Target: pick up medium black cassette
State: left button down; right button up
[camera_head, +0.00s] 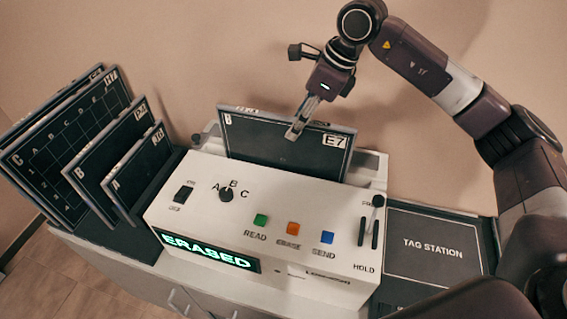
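A black cassette marked B and E7 (265,140) stands in the slot at the back of the white reader (172,215), its lower edge hidden by the housing. My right gripper (297,128) comes down from above at the cassette's upper edge, right of its middle. One finger shows in front of the black face; the other is not clearly seen, so I cannot tell whether it is closed on the cassette. Another B-marked cassette (110,160) leans in the rack at left, between a larger C cassette (45,165) and a smaller A cassette (140,175). My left gripper is out of view.
The reader's display (205,250) reads ERASED. Its panel has a knob (226,194), green, orange and blue buttons, and a lever (376,215) at right. A flat tag station (435,240) lies right of it, clear on top. A wall stands close behind.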

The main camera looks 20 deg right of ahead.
aim_at(284, 141)
jog(key=p+x, duration=0.1)
jog(key=x, duration=0.1)
jog(key=p+x, duration=0.1)
jog(key=x, duration=0.1)
jog(key=p+x, duration=0.1)
jog(key=x, duration=0.2)
jog(key=shift+a+r, duration=0.1)
jog(key=shift+a, duration=0.2)
jog(key=shift+w+f, duration=0.15)
jog(key=shift+f, duration=0.1)
grip_shut()
jog(key=shift+w+r, duration=0.1)
jog(key=shift+r, duration=0.05)
